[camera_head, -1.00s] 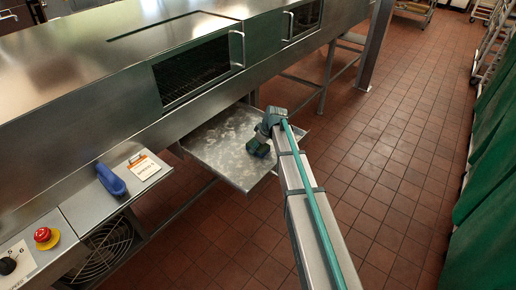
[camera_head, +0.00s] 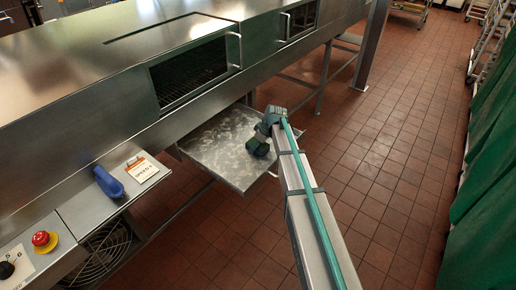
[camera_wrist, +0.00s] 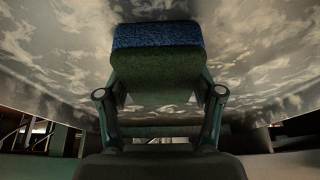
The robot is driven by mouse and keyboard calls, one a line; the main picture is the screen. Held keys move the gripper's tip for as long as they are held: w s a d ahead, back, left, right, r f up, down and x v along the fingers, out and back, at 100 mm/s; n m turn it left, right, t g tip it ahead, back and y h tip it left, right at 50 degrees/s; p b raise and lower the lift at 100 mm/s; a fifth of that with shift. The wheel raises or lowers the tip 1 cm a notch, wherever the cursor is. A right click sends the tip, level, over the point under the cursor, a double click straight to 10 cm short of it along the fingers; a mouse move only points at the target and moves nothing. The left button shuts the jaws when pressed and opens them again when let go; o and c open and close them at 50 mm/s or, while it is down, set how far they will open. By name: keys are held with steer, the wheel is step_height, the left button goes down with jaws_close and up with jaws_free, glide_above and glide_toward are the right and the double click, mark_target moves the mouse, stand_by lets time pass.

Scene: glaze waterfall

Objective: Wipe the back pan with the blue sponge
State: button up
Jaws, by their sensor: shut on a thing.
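The back pan (camera_head: 215,150) is a metal tray with pale smeary residue, set under the machine in the head view. In the wrist view the pan (camera_wrist: 50,55) fills the upper part, with cloudy whitish patches on its surface. My gripper (camera_head: 260,143) is over the right part of the pan. In the wrist view my gripper (camera_wrist: 158,95) is shut on the blue sponge (camera_wrist: 158,35), which has a blue top band and a dark green side. The sponge is at the pan's surface; exact contact is hard to tell.
A steel machine (camera_head: 150,60) with windows stands over the pan's back edge. A side shelf holds a blue handled object (camera_head: 108,182), a note card (camera_head: 142,170) and a red button (camera_head: 42,240). Open tiled floor (camera_head: 370,190) lies to the right, by a green curtain (camera_head: 480,200).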

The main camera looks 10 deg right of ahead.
mark_target(266, 147)
steer(key=shift+w+d, duration=0.1)
steer(key=shift+d, duration=0.3)
steer(key=s+d, duration=0.2)
steer(key=shift+s, duration=0.3)
steer(key=shift+w+a, duration=0.25)
steer(key=shift+w, duration=0.3)
steer(key=shift+w+a, duration=0.8)
steer(key=shift+w, duration=0.05)
steer(key=shift+r+p, duration=2)
steer(key=shift+r, duration=2.05)
